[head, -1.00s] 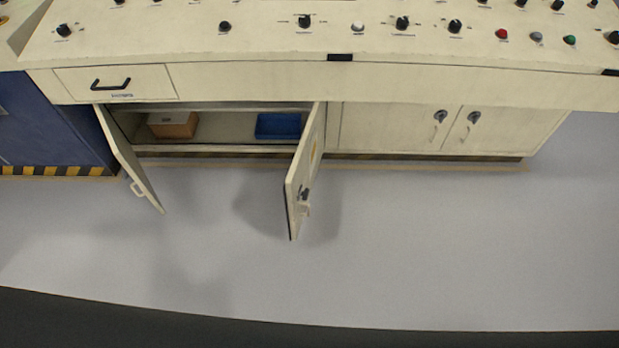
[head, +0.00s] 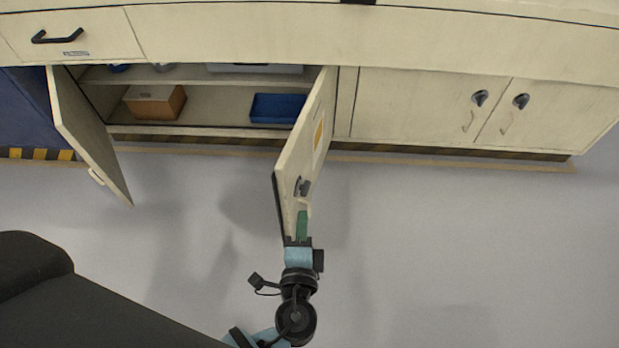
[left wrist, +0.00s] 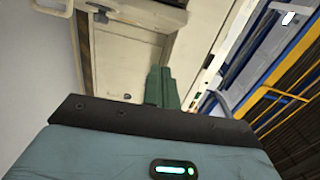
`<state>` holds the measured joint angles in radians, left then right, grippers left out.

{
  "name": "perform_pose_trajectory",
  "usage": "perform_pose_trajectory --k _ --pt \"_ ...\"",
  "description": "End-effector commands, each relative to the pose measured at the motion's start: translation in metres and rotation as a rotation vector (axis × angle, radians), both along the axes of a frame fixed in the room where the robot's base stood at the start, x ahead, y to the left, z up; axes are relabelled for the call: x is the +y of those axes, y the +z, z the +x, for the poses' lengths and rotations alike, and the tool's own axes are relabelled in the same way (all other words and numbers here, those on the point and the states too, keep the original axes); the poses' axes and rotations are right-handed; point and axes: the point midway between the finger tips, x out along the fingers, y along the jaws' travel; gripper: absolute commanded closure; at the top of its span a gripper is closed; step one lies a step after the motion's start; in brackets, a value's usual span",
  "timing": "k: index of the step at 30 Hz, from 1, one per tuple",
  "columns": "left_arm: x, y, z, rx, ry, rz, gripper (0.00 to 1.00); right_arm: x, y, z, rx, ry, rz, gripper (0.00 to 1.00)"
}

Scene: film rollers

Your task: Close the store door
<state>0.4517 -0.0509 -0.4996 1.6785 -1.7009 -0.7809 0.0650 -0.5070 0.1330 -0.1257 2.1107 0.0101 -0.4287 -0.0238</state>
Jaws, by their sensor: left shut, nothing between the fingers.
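The store cupboard under the console stands open in the head view, with two cream doors swung out. The left door (head: 88,135) has a pale handle near its lower free edge. The right door (head: 308,145) carries a dark latch (head: 303,187) and a yellow label. My left gripper (head: 302,222) is shut and empty, its green fingers at the free edge of the right door, by the latch. I cannot tell whether they touch it. The green fingers (left wrist: 161,88) also show closed together in the left wrist view. My right gripper is not in view.
Inside the cupboard are a cardboard box (head: 154,102) and a blue tray (head: 277,108). A drawer (head: 75,36) is shut above. Two shut doors with latches stand to the right. The floor (head: 450,240) in front is clear at the right.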

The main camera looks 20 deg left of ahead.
Motion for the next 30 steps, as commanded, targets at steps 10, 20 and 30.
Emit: perform_pose_trajectory --k 10,20,30 --pt "-0.005 0.008 0.012 -0.052 0.000 0.051 1.00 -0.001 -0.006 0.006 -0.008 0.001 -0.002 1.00" --pt "0.006 0.008 0.050 -0.053 0.001 0.052 1.00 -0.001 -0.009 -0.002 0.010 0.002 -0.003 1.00" --pt "0.024 0.007 0.110 -0.051 0.000 0.050 1.00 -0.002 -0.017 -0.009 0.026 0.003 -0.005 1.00"
